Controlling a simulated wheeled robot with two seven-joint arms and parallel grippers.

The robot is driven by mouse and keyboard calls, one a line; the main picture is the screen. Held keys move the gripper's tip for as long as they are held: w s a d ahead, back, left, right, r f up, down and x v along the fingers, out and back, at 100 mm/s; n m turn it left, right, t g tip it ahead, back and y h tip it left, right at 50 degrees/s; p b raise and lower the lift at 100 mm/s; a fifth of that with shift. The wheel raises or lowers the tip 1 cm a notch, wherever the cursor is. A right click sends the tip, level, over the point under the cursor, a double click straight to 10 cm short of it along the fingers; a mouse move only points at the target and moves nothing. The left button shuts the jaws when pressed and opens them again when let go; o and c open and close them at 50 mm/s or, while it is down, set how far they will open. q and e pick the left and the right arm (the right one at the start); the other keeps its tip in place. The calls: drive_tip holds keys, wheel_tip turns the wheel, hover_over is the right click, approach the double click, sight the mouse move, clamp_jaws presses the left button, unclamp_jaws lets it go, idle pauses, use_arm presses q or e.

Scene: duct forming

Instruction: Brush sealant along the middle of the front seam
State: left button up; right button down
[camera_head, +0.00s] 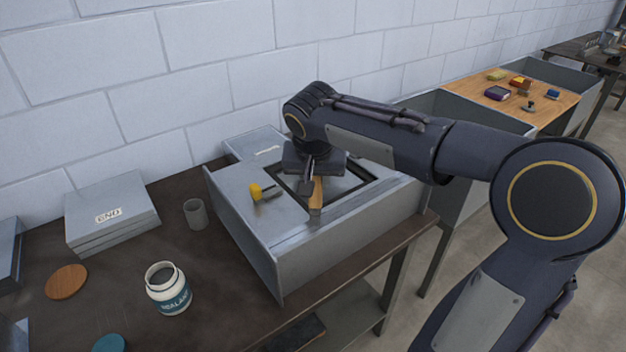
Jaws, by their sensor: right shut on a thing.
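A grey sheet-metal duct box (240,225) stands on the dark workbench, with a dark-edged square opening in its top. Its front seam (325,222) runs along the top front edge. My right gripper (312,182) points down over the duct and is shut on a brush (316,195) with a wooden handle. The brush's lower end is at or just above the front edge, near the seam's middle; I cannot tell if it touches. An open white sealant jar (170,292) stands on the bench at the front left. My left gripper is out of view.
A yellow-handled tool (263,192) lies on the duct's top. Stacked grey END panels (112,212), a grey cup (195,214), a round wooden disc (66,282) and a teal lid (108,343) are on the bench. A wooden-topped table (512,98) stands behind right.

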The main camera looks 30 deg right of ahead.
drive_tip(key=shift+d, duration=0.15)
drive_tip(key=shift+w+d, duration=0.1)
drive_tip(key=shift+d, duration=1.15)
drive_tip(key=d+p, duration=0.1)
drive_tip(key=d, duration=0.2)
drive_tip(key=shift+w, duration=0.1)
drive_tip(key=shift+r, duration=0.1)
drive_tip(key=shift+w+d+f, duration=0.1)
drive_tip(key=shift+d+f, duration=0.1)
drive_tip(key=shift+d, duration=1.15)
